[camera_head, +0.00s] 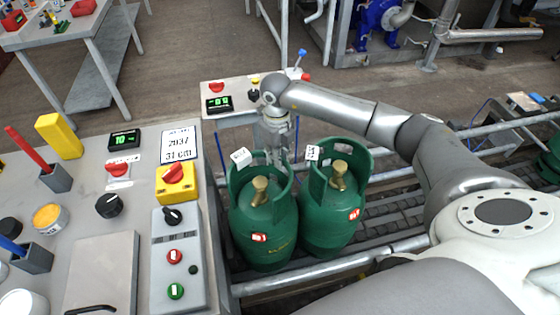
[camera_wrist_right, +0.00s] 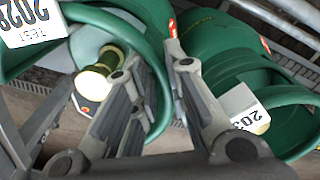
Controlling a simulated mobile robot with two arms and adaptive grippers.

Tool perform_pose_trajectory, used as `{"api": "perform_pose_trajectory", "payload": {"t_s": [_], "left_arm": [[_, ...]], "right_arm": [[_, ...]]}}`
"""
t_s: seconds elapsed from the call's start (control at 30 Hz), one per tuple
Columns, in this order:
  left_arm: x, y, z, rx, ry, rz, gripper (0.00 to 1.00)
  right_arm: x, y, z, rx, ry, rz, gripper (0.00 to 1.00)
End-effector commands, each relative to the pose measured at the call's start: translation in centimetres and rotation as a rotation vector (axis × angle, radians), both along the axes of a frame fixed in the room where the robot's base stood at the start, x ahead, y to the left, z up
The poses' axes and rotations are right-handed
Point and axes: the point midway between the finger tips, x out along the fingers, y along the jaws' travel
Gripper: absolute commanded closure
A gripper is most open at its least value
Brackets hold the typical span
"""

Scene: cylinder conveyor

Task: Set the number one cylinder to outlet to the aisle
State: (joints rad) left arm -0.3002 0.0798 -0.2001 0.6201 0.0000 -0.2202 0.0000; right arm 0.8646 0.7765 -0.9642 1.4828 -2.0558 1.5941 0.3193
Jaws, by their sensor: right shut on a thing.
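Two green gas cylinders with brass valves and round collars stand upright side by side on the conveyor: a left cylinder (camera_head: 264,228) and a right cylinder (camera_head: 330,212). No readable number one shows on either in the head view. My right gripper (camera_head: 275,155) reaches down at the far right side of the left cylinder's collar. In the right wrist view, its fingers (camera_wrist_right: 155,70) are shut on that green collar, beside the brass valve (camera_wrist_right: 96,80). A white tag (camera_wrist_right: 30,20) reading 2028 hangs at that collar. The right cylinder's collar (camera_wrist_right: 285,98) is close by. My left gripper is out of view.
A control table (camera_head: 100,245) with switches, a yellow block and a small display stands to the left, close to the cylinders. A small panel (camera_head: 232,94) with a display stands behind them. Conveyor rails (camera_head: 330,272) run along the cylinders' near side.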

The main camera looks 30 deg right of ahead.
Motion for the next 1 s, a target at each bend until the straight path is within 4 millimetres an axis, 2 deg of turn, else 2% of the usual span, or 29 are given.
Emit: {"api": "perform_pose_trajectory", "payload": {"t_s": [0.03,0.27,0.3,0.47,0.8,0.87,1.0], "left_arm": [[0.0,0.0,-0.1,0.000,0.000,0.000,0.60],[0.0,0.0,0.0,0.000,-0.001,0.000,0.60],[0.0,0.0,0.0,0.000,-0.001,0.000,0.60],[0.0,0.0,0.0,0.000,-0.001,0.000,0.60],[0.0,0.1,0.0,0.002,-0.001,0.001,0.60],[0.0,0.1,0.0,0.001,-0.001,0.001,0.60],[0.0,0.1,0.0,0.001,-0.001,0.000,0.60]], "right_arm": [[0.5,0.2,0.3,0.006,-0.017,0.002,1.00],[0.5,0.2,0.4,0.006,-0.017,0.002,1.00],[0.5,0.2,0.5,0.006,-0.017,0.002,0.85],[0.5,0.1,0.4,0.005,-0.014,0.002,0.65],[0.2,0.1,0.4,0.003,-0.008,0.003,0.65],[0.3,0.1,0.8,0.003,-0.009,0.004,0.65],[0.3,0.1,3.0,0.003,-0.011,0.005,0.65]]}}
